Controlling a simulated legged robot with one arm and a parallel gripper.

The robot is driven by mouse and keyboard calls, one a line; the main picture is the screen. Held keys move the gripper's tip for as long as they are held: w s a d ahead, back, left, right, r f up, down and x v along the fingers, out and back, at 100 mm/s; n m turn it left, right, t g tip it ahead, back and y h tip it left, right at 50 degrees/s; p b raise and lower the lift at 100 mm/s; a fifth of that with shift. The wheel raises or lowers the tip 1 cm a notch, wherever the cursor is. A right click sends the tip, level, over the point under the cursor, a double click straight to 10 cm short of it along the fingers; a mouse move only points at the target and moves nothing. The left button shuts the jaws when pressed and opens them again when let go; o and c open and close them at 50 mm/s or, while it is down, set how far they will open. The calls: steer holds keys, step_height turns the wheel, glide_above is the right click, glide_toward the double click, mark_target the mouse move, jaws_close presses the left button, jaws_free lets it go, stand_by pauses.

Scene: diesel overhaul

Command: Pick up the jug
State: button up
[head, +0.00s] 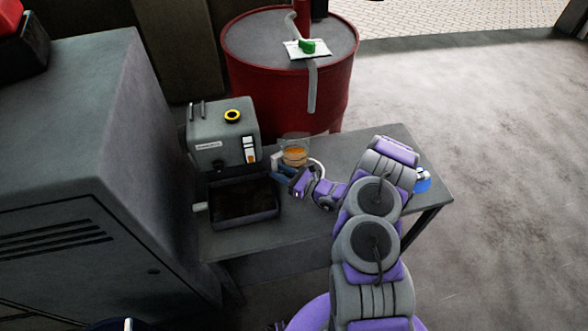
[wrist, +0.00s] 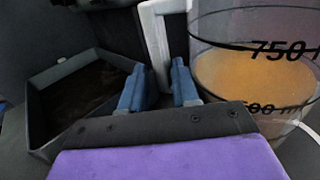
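The jug (head: 295,155) is clear and holds amber liquid; it stands on the grey bench. In the wrist view the jug (wrist: 250,75) fills the right side, with 750 and 500 marks. Its pale handle (wrist: 156,45) shows beyond and between the fingertips. My gripper (wrist: 158,85) has two blue fingers set apart, so it is open. In the head view my gripper (head: 282,163) is close to the jug's left side. Contact between fingers and handle cannot be told.
A dark open tray (head: 243,201) lies left of the gripper, with a grey machine (head: 222,135) behind it. A red drum (head: 290,85) stands behind the bench (head: 290,230). A blue-and-white item (head: 422,181) is at the bench's right, partly behind my arm.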

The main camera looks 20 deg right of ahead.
steer(key=shift+d, duration=0.4)
steer(key=shift+c, duration=1)
steer(key=shift+d, duration=1.2)
jaws_close()
steer(key=shift+a, duration=1.3)
steer(key=shift+d+r, duration=0.35)
steer(key=shift+d, duration=0.5)
steer(key=s+d+r+p, duration=0.1)
steer(key=s+r+p, duration=0.1)
steer(key=s, duration=0.6)
steer(key=s+r+p, duration=0.2)
steer(key=s+p, duration=0.1)
steer(key=s, duration=0.4)
steer(key=shift+s+d+r, duration=0.2)
steer(key=shift+s+d, duration=0.15)
steer(key=shift+s, duration=0.05)
steer(key=shift+c, duration=0.4)
jaws_free()
steer(key=shift+d, duration=0.3)
jaws_close()
steer(key=shift+a, duration=0.25)
steer(key=shift+a, duration=0.15)
